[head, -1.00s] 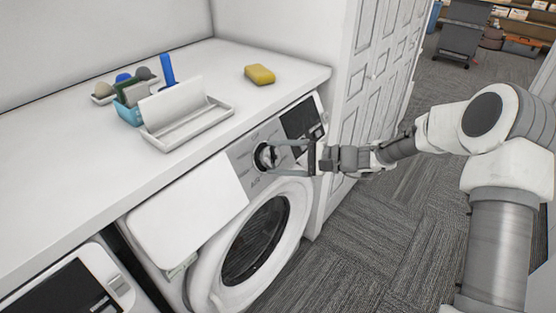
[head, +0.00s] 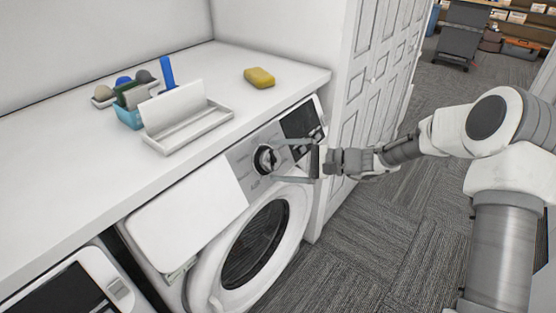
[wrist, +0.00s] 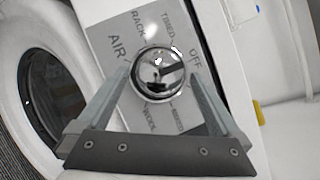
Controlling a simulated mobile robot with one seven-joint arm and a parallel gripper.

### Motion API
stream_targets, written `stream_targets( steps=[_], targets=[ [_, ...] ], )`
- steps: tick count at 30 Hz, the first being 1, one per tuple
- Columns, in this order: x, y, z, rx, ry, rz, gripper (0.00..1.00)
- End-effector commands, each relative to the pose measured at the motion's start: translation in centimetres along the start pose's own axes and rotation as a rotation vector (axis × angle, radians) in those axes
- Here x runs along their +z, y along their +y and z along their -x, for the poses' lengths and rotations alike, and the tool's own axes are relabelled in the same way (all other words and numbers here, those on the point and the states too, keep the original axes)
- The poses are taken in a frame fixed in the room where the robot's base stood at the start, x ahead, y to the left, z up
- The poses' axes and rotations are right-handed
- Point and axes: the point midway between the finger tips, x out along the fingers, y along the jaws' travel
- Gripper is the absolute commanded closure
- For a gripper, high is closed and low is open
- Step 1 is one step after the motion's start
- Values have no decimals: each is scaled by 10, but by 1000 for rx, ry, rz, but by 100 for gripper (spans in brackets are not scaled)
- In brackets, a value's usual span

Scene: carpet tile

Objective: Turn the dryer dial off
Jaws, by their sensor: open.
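The dryer dial (head: 266,159) is a round, shiny chrome knob on the grey control panel of a white front-loading machine. In the wrist view the dial (wrist: 157,66) is close up, ringed by labels such as AIR, TIMED, WOOL and OFF. The OFF label (wrist: 194,62) is at its upper right. A dark bar on the knob's face points right, roughly towards OFF; reflections blur its exact angle. My gripper (head: 278,160) is open in front of the panel, one finger either side of the dial. In the wrist view a gap shows between the fingers (wrist: 159,82) and the knob; depth is unclear.
The machine's round door (head: 255,240) is below the dial. A white panel (head: 190,215) is to the left. The countertop above holds a yellow sponge (head: 259,77), a white tray (head: 188,128) and a blue caddy (head: 130,115). Carpeted floor (head: 390,215) is clear at the right.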

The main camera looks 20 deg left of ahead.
Motion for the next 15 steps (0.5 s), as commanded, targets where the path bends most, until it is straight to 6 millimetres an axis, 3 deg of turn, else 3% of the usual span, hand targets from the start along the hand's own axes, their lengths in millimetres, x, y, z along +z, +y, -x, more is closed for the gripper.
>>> stream_targets(
  steps=[15],
  targets=[
    [0, -1, 119, -2, 6, 0, 0]
  ],
)
